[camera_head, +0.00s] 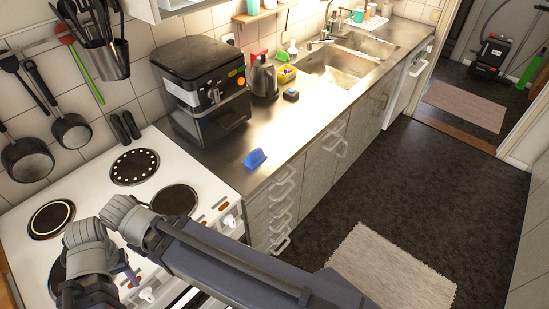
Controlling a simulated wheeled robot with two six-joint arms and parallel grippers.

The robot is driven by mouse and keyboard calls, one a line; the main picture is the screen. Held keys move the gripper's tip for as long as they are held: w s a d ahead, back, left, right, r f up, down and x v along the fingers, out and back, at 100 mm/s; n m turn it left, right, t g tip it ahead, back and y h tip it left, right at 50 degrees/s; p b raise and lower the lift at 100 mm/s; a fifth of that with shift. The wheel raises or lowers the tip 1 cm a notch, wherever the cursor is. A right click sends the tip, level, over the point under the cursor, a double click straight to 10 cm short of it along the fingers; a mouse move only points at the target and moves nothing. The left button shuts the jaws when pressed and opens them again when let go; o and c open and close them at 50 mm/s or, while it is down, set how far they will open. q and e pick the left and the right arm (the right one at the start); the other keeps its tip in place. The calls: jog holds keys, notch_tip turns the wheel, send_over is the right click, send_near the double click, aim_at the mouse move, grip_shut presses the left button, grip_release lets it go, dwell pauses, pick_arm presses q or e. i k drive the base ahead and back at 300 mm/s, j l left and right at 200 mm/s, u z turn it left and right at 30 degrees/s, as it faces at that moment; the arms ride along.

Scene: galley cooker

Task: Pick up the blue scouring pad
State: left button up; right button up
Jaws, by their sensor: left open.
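A small blue block, which looks like the blue scouring pad (255,158), lies on the steel worktop close to its front edge, just right of the cooker. My left gripper (95,292) is at the bottom left, over the front of the white cooker. It is open and well apart from the blue pad. Its fingers are partly cut off by the bottom edge of the picture. My left arm crosses the bottom of the view. My right gripper is not in view.
The white cooker (205,182) has several dark hotplates. A black air fryer (205,85) stands behind the pad, with a kettle (264,78) and a small dark item (291,95) farther right. Drawer handles stick out below the worktop. The steel around the pad is clear.

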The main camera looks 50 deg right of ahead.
aim_at(255, 159)
jog(key=k+z, duration=0.1)
jog(key=z, duration=1.25)
